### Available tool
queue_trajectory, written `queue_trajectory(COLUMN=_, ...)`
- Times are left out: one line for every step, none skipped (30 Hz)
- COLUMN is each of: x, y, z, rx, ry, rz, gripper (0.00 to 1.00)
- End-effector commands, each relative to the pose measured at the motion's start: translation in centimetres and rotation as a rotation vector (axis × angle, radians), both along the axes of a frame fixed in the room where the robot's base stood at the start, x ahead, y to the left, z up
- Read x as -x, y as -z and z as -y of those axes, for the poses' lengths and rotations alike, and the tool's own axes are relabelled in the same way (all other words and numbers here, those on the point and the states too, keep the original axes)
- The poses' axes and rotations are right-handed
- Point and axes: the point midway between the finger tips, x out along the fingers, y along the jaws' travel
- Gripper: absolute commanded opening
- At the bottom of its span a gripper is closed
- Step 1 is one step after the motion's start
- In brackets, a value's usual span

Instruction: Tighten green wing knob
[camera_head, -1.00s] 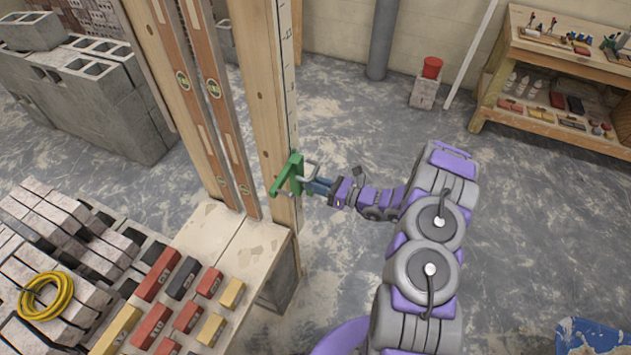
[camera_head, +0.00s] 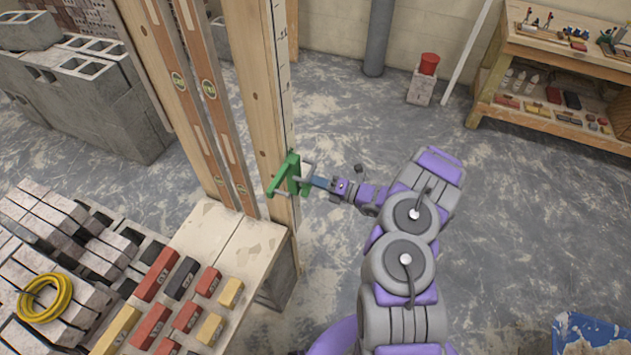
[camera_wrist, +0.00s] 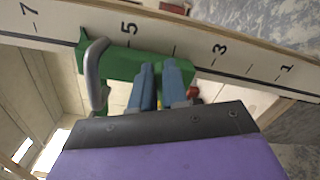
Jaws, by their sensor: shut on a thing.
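A green clamp bracket (camera_head: 293,176) with a grey metal bar sits on the tall wooden post (camera_head: 262,110) marked with a scale. In the wrist view the green body (camera_wrist: 122,62) lies across the numbered face, with a grey curved handle (camera_wrist: 96,72) to the left. My gripper (camera_head: 310,182) reaches the bracket from the right. Its two blue fingers (camera_wrist: 161,78) are close together against the green body, shut on the green wing knob, which the fingers hide almost fully. A small red part (camera_wrist: 192,93) shows beside the right finger.
Two long wooden levels (camera_head: 212,100) lean left of the post. Coloured bricks (camera_head: 157,274) lie on the board below. A yellow hose coil (camera_head: 45,297) rests on blocks at left. A workbench (camera_head: 556,60) stands at back right.

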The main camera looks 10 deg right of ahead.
Motion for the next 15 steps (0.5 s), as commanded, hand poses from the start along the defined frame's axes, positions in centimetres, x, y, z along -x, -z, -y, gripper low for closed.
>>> queue_trajectory(x=0.09, y=0.07, z=-0.21, rx=-0.026, ry=-0.007, rz=-0.032, gripper=0.0)
queue_trajectory(x=0.08, y=0.11, z=-0.21, rx=-0.042, ry=-0.007, rz=-0.053, gripper=0.0)
queue_trajectory(x=0.08, y=0.18, z=-0.21, rx=-0.061, ry=-0.007, rz=-0.08, gripper=0.0)
queue_trajectory(x=0.08, y=0.22, z=-0.22, rx=-0.076, ry=-0.007, rz=-0.1, gripper=0.0)
queue_trajectory(x=0.08, y=0.26, z=-0.22, rx=-0.09, ry=-0.007, rz=-0.12, gripper=0.0)
queue_trajectory(x=0.07, y=0.31, z=-0.23, rx=-0.109, ry=-0.007, rz=-0.145, gripper=0.0)
queue_trajectory(x=0.08, y=0.34, z=-0.23, rx=-0.121, ry=-0.008, rz=-0.162, gripper=0.0)
queue_trajectory(x=0.08, y=0.37, z=-0.25, rx=-0.132, ry=-0.008, rz=-0.178, gripper=0.0)
queue_trajectory(x=0.09, y=0.41, z=-0.25, rx=-0.149, ry=-0.009, rz=-0.199, gripper=0.0)
queue_trajectory(x=0.09, y=0.43, z=-0.26, rx=-0.16, ry=-0.009, rz=-0.214, gripper=0.0)
queue_trajectory(x=0.1, y=0.45, z=-0.27, rx=-0.169, ry=-0.01, rz=-0.228, gripper=0.0)
queue_trajectory(x=0.11, y=0.48, z=-0.29, rx=-0.182, ry=-0.009, rz=-0.246, gripper=0.0)
queue_trajectory(x=0.12, y=0.5, z=-0.31, rx=-0.191, ry=-0.009, rz=-0.257, gripper=0.0)
queue_trajectory(x=0.13, y=0.52, z=-0.32, rx=-0.2, ry=-0.009, rz=-0.269, gripper=0.0)
queue_trajectory(x=0.14, y=0.52, z=-0.34, rx=-0.209, ry=-0.011, rz=-0.281, gripper=0.0)
